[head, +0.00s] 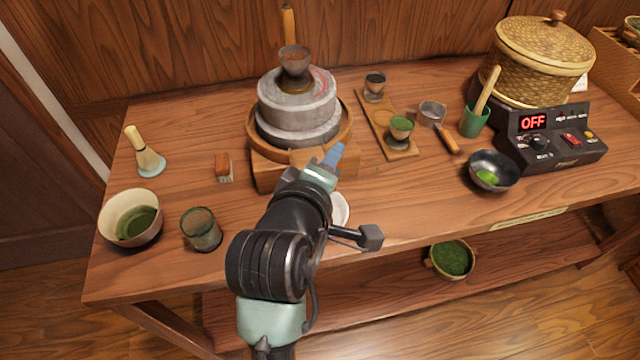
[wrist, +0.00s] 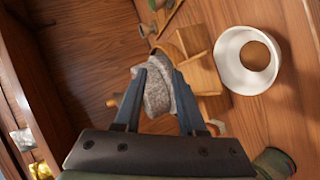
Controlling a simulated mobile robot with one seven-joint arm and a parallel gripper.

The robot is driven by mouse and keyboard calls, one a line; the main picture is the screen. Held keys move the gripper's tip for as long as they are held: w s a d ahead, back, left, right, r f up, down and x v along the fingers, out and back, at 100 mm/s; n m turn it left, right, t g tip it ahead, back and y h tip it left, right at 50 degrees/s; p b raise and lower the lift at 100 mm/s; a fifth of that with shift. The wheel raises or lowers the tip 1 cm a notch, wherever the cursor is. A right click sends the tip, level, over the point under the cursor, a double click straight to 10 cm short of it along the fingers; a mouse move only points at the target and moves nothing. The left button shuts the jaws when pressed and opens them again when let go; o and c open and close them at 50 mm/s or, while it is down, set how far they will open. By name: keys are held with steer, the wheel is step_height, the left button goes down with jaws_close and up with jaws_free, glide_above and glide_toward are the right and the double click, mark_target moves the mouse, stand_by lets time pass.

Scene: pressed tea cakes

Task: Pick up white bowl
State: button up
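A white round vessel (wrist: 228,62) with a broad rim and a brown-looking middle sits on the table at the right of the wrist view. In the head view only a white edge (head: 341,211) shows, mostly hidden behind my arm. A cream-white bowl (head: 112,226) with green liquid stands at the table's left front. My gripper (wrist: 157,76) is open, with nothing held between its fingers. Its fingers point towards the stone mill, apart from both vessels; it also shows in the head view (head: 332,155).
The stone mill (head: 297,105) stands on a wooden base behind my gripper. A dark glass cup (head: 201,230) is beside the cream bowl, with a small brush (head: 223,168) behind. A dark bowl (head: 493,170) and a heater (head: 550,135) stand to the right.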

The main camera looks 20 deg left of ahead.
steer(key=s+f+n+g+h+p, duration=0.2)
steer(key=s+f+n+g+p, duration=0.2)
steer(key=s+n+g+p, duration=0.55)
steer(key=w+f+t+p, duration=0.1)
steer(key=f, duration=0.2)
steer(key=w+f+m+t+p, duration=0.1)
steer(key=w+f, duration=0.1)
steer(key=f, duration=0.2)
steer(key=w+f+m+t+p, duration=0.1)
steer(key=w+f, duration=0.1)
steer(key=f, duration=0.1)
steer(key=shift+w+d+f+t, duration=0.1)
steer(key=shift+w+f+t, duration=0.05)
steer(key=shift+w+t, duration=0.15)
jaws_close()
steer(key=shift+s, duration=0.1)
stand_by(0.9)
